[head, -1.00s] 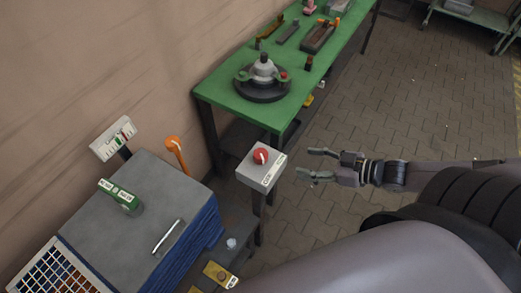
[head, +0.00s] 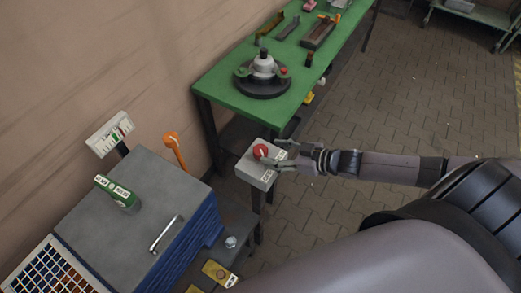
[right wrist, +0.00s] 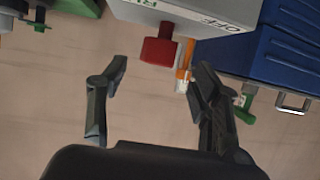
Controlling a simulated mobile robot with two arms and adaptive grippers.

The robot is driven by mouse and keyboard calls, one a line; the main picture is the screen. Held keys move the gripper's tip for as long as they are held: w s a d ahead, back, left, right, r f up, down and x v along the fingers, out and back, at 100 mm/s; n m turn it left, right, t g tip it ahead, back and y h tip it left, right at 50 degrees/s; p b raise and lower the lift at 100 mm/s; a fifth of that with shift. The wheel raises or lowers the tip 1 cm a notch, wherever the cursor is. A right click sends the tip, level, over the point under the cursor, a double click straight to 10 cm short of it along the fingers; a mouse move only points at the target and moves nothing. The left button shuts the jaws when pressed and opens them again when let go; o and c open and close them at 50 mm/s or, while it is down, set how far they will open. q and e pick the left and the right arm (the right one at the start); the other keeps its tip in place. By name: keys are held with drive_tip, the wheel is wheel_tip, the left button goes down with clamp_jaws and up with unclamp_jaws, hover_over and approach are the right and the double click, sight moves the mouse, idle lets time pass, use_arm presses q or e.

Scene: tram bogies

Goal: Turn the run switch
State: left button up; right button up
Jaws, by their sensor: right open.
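The run switch is a red knob (head: 261,151) with a white mark, on top of a grey box (head: 250,172) on a post. It also shows as a red knob in the right wrist view (right wrist: 159,46), under the grey box labelled OFF (right wrist: 205,22). My right gripper (head: 281,157) is open at the right side of the box, its fingers reaching toward the knob. In the right wrist view the gripper (right wrist: 152,95) has its fingers spread, with the knob ahead between them and apart from both. My left gripper is not in view.
A blue-sided cabinet with a grey top (head: 135,200) stands left of the switch box, with an orange lever (head: 174,148) behind. A green workbench (head: 225,92) carrying a round fixture (head: 263,80) stands beyond. The paved floor at the right (head: 400,120) is clear.

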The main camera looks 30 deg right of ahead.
sight(266, 151)
drive_tip(key=shift+p+x, duration=0.3)
drive_tip(key=shift+x, duration=2.55)
drive_tip(key=shift+c, duration=0.3)
drive_tip(key=c, duration=1.1)
